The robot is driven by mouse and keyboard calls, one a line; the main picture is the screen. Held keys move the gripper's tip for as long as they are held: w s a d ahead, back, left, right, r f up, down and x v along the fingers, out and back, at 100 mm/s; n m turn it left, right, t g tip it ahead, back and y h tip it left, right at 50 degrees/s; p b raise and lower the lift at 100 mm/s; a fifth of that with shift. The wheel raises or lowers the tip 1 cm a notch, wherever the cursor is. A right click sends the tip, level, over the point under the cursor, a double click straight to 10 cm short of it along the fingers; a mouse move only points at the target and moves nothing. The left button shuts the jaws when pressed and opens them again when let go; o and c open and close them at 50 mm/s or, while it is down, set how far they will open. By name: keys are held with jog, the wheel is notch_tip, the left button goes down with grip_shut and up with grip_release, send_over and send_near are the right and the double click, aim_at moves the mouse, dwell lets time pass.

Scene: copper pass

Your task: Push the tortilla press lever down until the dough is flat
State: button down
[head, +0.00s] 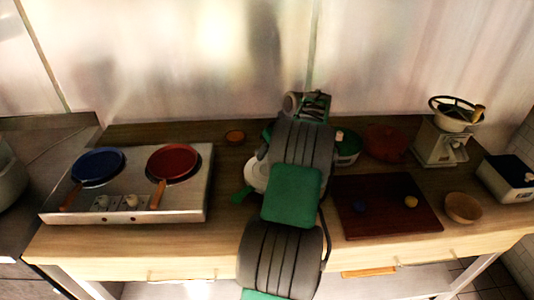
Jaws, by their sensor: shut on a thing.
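My grey and green arm (294,193) rises through the middle of the head view and covers the centre of the counter. Its far end, near the back of the counter, shows a small grey round part, but my gripper's fingers are hidden behind the arm. Beside the arm's left edge, a pale rounded part (258,176) and a small green piece (242,195) stick out; I cannot tell whether they belong to the tortilla press. The press lever and the dough cannot be made out, nor can what my gripper holds.
A steel stove (186,205) with a blue pan (97,165) and a red pan (173,162) stands left. Right of my arm are a green pot (348,147), a dark red round item (385,143), a brown board (385,225), a wooden bowl (463,207) and a grinder (440,147).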

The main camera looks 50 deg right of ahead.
jog(key=shift+b, duration=0.5)
jog(key=shift+r, duration=0.45)
jog(key=c, duration=1)
grip_release()
jog(key=shift+f, duration=0.1)
jog(key=shift+s, duration=0.1)
jog(key=v, duration=0.8)
jog(key=shift+a+f, duration=0.1)
